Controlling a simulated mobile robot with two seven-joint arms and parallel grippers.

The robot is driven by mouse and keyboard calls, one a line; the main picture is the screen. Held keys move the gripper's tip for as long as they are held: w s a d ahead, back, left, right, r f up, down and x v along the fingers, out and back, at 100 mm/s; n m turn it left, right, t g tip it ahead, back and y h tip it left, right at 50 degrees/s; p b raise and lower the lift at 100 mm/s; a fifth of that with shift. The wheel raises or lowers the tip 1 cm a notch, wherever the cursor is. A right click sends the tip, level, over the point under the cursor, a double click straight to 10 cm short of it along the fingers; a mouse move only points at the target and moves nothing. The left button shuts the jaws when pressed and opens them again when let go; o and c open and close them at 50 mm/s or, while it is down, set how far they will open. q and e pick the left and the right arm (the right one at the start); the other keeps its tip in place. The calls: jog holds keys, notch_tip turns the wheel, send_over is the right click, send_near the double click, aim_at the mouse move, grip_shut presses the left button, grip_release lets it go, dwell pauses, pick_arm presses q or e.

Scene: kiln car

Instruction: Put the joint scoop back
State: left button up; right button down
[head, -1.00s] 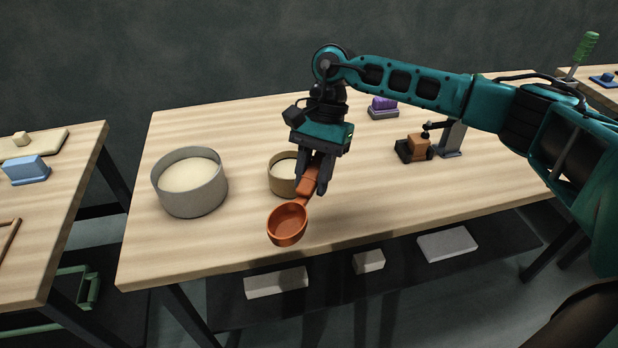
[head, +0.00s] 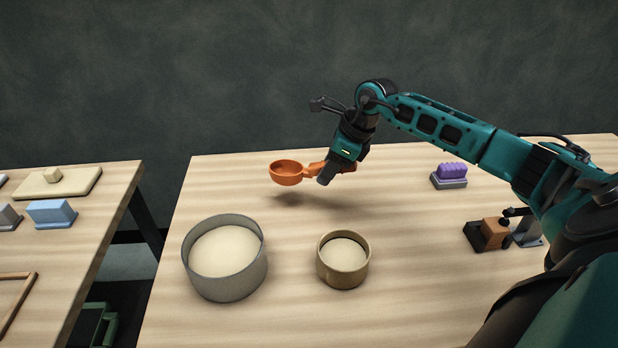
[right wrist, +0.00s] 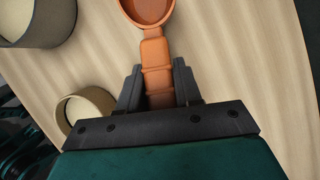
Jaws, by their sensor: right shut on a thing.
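The orange joint scoop (head: 287,173) is in the air above the back of the wooden table, its bowl pointing left in the head view. Its shadow falls on the table below it, apart from it. My right gripper (head: 334,172) is shut on the scoop's handle. The right wrist view shows the handle (right wrist: 157,75) between the two fingers (right wrist: 158,88), with the bowl beyond them at the top edge. The bowl looks empty. My left gripper is not in view.
A grey tub (head: 226,285) and a smaller tan pot (head: 343,272), both holding pale powder, stand toward the front. A purple-topped brush or block (head: 450,174) and an orange-brown block in a dark holder (head: 487,235) are at the right. The table's back left is clear. A side table (head: 110,200) stands left.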

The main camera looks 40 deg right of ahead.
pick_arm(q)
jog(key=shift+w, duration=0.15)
pick_arm(e)
jog(key=shift+w+d+r+m, duration=0.15)
jog(key=shift+w+d+m, duration=0.3)
jog(key=shift+w, duration=0.2)
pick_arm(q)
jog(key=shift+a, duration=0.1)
pick_arm(e)
jog(key=shift+s, duration=0.1)
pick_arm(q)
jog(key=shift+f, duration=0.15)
pick_arm(e)
notch_tip(320, 180, down, 4)
jog(key=b, duration=0.3)
jog(key=shift+f, duration=0.25)
jog(key=shift+f+b, duration=0.35)
jog(key=shift+b, duration=0.2)
jog(key=shift+f, duration=0.3)
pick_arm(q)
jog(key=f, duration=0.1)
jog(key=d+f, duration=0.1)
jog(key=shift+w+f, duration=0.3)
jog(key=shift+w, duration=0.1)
